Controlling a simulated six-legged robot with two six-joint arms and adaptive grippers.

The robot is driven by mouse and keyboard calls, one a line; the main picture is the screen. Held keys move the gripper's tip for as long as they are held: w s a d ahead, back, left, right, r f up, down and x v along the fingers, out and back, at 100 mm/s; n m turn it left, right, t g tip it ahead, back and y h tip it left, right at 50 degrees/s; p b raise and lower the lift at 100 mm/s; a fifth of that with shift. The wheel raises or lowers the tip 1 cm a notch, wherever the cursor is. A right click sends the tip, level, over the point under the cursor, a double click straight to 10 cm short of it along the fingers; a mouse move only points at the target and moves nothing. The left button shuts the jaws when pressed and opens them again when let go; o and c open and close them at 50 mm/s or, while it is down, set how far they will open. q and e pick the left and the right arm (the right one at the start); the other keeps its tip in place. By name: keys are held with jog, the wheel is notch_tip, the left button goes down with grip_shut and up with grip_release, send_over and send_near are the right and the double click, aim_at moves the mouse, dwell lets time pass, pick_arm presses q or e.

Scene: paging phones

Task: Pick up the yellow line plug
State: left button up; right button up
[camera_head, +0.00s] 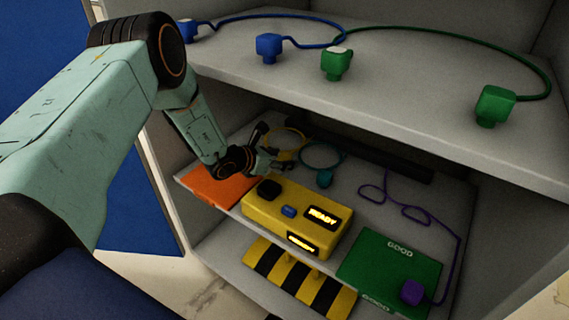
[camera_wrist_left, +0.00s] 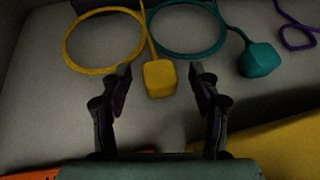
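The yellow line plug (camera_wrist_left: 160,78) is a small blocky piece on a yellow cord, lying on the lower shelf. The left wrist view shows it between the tips of my left gripper (camera_wrist_left: 162,82), with a gap on each side. The gripper is open and its fingers do not appear to touch the plug. My right gripper is not in view.
A teal plug (camera_head: 324,178) lies to the right of the gripper. A yellow box (camera_head: 270,213) reading READY stands in front, with an orange pad (camera_head: 215,187) at left. A green GOOD pad (camera_head: 375,262) bears a purple plug (camera_head: 412,292). The upper shelf (camera_head: 400,95) overhangs.

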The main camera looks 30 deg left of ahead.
pick_arm(q)
jog(key=shift+f, duration=0.1)
jog(key=shift+c, duration=1.3)
jog(key=c, duration=0.9)
